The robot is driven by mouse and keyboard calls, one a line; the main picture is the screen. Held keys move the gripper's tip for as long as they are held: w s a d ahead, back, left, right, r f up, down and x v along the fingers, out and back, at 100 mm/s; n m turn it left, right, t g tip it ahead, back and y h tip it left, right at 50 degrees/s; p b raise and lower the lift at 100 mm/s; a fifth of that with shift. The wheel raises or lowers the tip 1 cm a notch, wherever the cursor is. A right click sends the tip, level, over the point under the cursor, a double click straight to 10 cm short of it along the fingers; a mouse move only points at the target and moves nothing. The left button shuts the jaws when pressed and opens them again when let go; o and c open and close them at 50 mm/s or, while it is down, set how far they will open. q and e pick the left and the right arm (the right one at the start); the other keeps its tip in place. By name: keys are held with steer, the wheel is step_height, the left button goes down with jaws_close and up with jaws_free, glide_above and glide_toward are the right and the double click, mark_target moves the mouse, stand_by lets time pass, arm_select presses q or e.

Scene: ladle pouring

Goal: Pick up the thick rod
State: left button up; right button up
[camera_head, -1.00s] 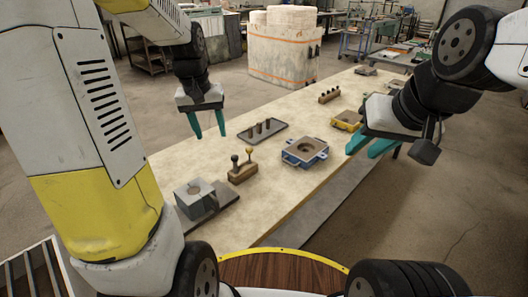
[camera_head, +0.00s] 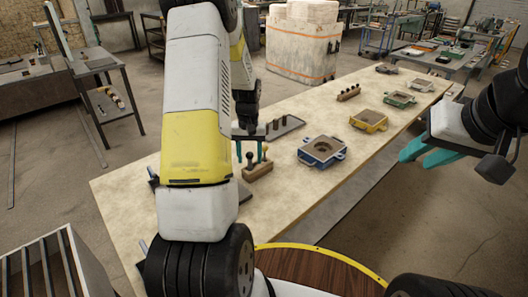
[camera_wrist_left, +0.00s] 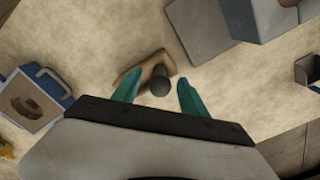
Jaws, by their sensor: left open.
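Which is the thick one is hard to tell. My left gripper (camera_head: 249,151) is open and points down over this block. In the left wrist view the dark rod (camera_wrist_left: 159,82) stands between the open fingers (camera_wrist_left: 157,92), above the block (camera_wrist_left: 126,80), untouched as far as I see. The yellow knob does not show there. My right gripper (camera_head: 424,153) is empty, fingers apart, off the table's right edge.
Yellow (camera_head: 369,121) and green (camera_head: 400,98) boxes stand further back. A grey block (camera_wrist_left: 228,15) shows in the left wrist view.

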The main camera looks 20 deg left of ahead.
arm_select(q)
steer(key=shift+f, duration=0.8)
jaws_close()
